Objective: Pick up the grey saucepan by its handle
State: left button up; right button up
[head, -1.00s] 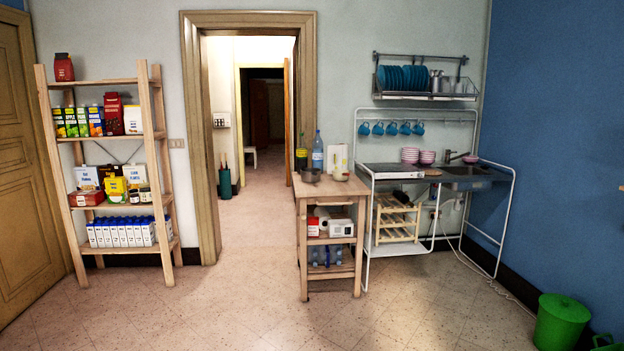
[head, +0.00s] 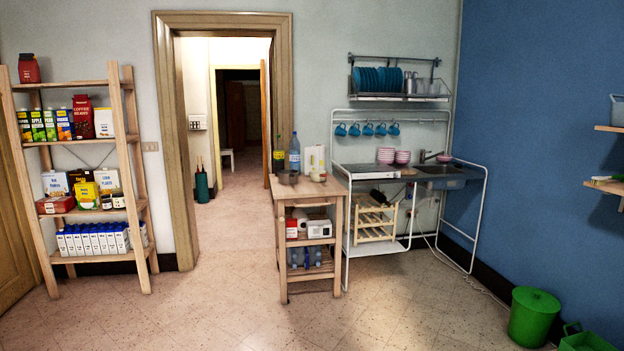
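A small grey pan (head: 288,177), which looks like the saucepan, stands on the top of a wooden kitchen cart (head: 306,190) across the room. Its handle cannot be made out at this distance. Neither of my grippers shows in the head view.
A green bottle (head: 279,154), a clear blue bottle (head: 295,153) and a paper roll (head: 314,158) stand behind the pan. A sink unit (head: 440,184) adjoins the cart on the right. A shelf of groceries (head: 131,180) stands left of the doorway. A green bin (head: 533,316) is at lower right. The floor ahead is clear.

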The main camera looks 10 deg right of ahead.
aim_at(286, 177)
jog(key=i+j+u, duration=0.15)
jog(key=i+u, duration=0.2)
jog(key=i, duration=0.55)
jog(key=i+u, duration=0.1)
jog(key=i, duration=2.6)
jog(key=i+z, duration=0.15)
jog(key=i, duration=0.25)
jog(key=i+j+z, duration=0.15)
jog(key=i, duration=0.25)
jog(key=i+j+z, duration=0.15)
jog(key=i, duration=0.25)
jog(key=i+j+z, duration=0.2)
jog(key=i+z, duration=0.25)
jog(key=i+j+z, duration=0.25)
jog(key=z, duration=0.15)
